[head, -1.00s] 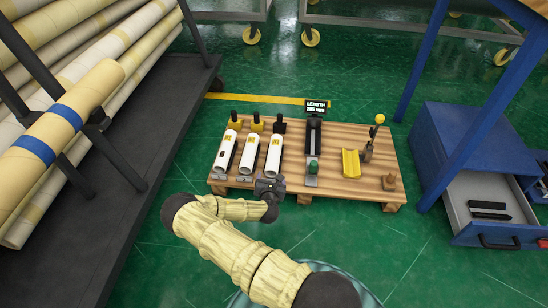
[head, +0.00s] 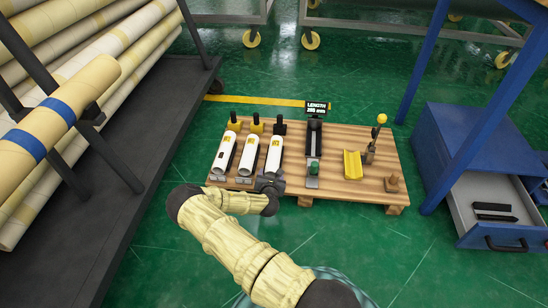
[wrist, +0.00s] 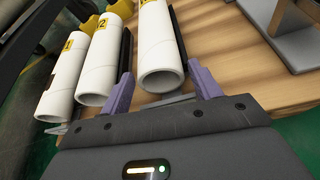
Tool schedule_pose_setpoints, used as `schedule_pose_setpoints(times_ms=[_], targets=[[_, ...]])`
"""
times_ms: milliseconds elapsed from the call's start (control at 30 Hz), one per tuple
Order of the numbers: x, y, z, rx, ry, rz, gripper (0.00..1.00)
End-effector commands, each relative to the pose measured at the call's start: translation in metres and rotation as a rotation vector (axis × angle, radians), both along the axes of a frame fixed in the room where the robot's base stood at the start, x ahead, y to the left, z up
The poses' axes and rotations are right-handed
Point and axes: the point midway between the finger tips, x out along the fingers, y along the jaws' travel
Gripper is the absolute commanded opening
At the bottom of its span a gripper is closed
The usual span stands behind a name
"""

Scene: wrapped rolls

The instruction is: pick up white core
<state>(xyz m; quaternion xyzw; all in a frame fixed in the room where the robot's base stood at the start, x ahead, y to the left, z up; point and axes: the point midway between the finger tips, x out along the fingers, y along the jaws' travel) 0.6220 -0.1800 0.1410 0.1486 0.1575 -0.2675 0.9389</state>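Three white cores lie side by side on the wooden pallet (head: 335,145): left (head: 224,153), middle (head: 249,155) and right (head: 273,155). They also show in the wrist view as a left core (wrist: 66,80), a middle core (wrist: 103,62) and a right core (wrist: 160,45), with yellow labels; the left two read 1 and 2. My gripper (head: 268,182) is at the near end of the right core. In the wrist view my gripper (wrist: 159,72) is open, its purple fingers on either side of that core's hollow end. I cannot tell whether they touch it.
Black and yellow upright pieces stand behind the cores. To their right are a black trough with a length display (head: 317,107), a yellow cradle (head: 353,164) and a yellow-knobbed lever (head: 381,120). A rack of long rolls (head: 75,60) stands left, a blue cabinet (head: 455,140) with an open drawer right.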

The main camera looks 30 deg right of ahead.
Motion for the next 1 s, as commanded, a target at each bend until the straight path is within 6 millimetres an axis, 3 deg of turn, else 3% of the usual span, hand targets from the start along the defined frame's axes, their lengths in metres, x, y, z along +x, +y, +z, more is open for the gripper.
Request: schedule_pose_setpoints(times_ms=[33,200,567,1000], targets=[[0.0,0.0,0.0,0.0,0.0,0.0,0.52],[0.0,0.0,0.0,-0.001,-0.001,0.0,0.24],[0.0,0.0,0.01,-0.001,-0.001,0.001,0.24],[0.0,0.0,0.082,-0.001,-0.001,0.001,0.24]])
